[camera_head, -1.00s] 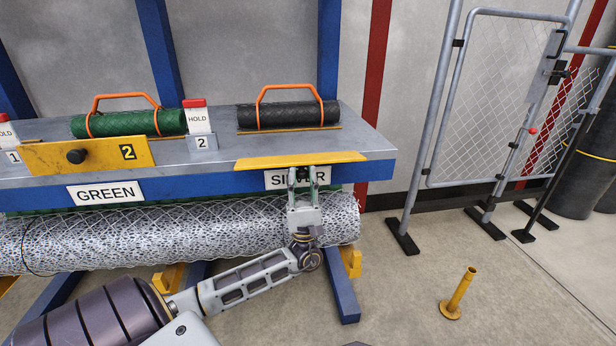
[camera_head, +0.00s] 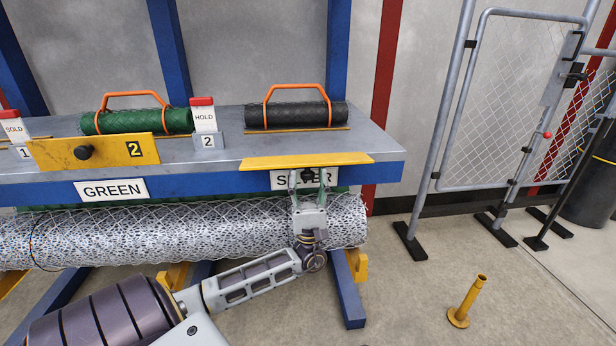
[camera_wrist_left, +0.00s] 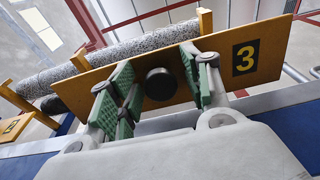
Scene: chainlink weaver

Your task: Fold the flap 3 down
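Flap 3 is a yellow plate (camera_head: 270,162) at the right end of the bench's front edge, seen nearly edge-on in the head view. Its black knob (camera_head: 308,175) shows just under it. In the left wrist view the flap's face (camera_wrist_left: 262,42) carries a "3", and the round knob (camera_wrist_left: 160,84) is in full view. My left gripper (camera_head: 308,178) is just below the flap. Its green-padded fingers (camera_wrist_left: 158,85) are spread on either side of the knob, with gaps showing between pads and knob. My right gripper is not in view.
Yellow flap 2 (camera_head: 52,154) stands with its face forward on the left. A green roll (camera_head: 135,121) and black roll (camera_head: 295,114) lie on the bench (camera_head: 225,163). A silver mesh roll (camera_head: 160,232) hangs below.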

